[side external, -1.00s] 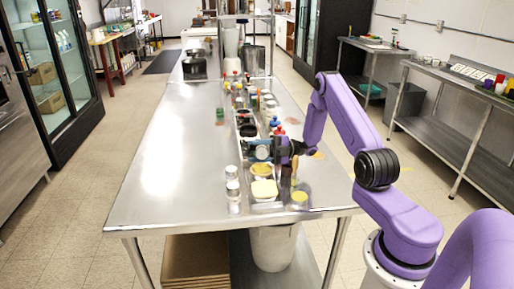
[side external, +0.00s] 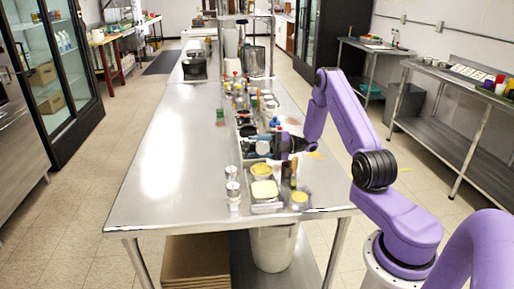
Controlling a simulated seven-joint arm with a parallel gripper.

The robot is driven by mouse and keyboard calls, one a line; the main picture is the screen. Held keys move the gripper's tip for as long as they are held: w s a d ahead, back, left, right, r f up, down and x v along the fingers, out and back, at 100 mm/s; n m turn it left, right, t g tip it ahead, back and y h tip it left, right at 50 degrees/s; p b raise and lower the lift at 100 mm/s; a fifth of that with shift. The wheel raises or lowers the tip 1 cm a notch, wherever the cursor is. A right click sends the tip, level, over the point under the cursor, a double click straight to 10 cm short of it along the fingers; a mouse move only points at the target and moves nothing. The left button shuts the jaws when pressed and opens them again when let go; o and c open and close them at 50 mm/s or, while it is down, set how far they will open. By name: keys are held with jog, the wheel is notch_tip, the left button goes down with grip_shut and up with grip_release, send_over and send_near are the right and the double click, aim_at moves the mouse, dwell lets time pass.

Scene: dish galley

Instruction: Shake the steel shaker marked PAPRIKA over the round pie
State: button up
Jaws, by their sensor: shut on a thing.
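My gripper (side external: 254,147) is above the table, pointing left, just behind and above the round pie (side external: 261,170). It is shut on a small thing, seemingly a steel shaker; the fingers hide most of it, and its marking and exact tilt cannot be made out. The round pie is yellow with a browned rim and sits near the front of the row of food. Two steel-topped shakers (side external: 232,180) stand upright on the table to the left of the pie; their labels are too small to read.
A square pale-yellow dish (side external: 264,190) lies in front of the round pie. A yellow-topped jar (side external: 299,200) and dark bottles (side external: 286,171) stand to the right. Containers line up behind the gripper. The table's left side (side external: 165,170) is bare.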

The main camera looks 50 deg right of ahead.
jog(key=n, duration=0.2)
jog(key=n+g+h, duration=0.1)
jog(key=n, duration=0.1)
jog(key=d+n, duration=0.1)
jog(key=n, duration=0.1)
jog(key=shift+w+h, duration=0.4)
jog(key=n, duration=0.1)
jog(key=n+h, duration=0.1)
jog(key=n, duration=0.1)
jog(key=d+n+h, duration=0.1)
jog(key=shift+w+f+g, duration=0.15)
jog(key=shift+w+g, duration=0.15)
jog(key=shift+g, duration=0.1)
jog(key=n+h, duration=0.1)
jog(key=n, duration=0.1)
jog(key=r+n+t+h, duration=0.1)
jog(key=n, duration=0.1)
jog(key=shift+r+h, duration=0.1)
jog(key=shift+h, duration=0.2)
jog(key=n+h, duration=0.1)
jog(key=n, duration=0.1)
jog(key=n+t+h, duration=0.1)
jog(key=shift+w+d+r+n, duration=0.1)
jog(key=shift+d+r+n, duration=0.05)
jog(key=shift+r+n, duration=0.25)
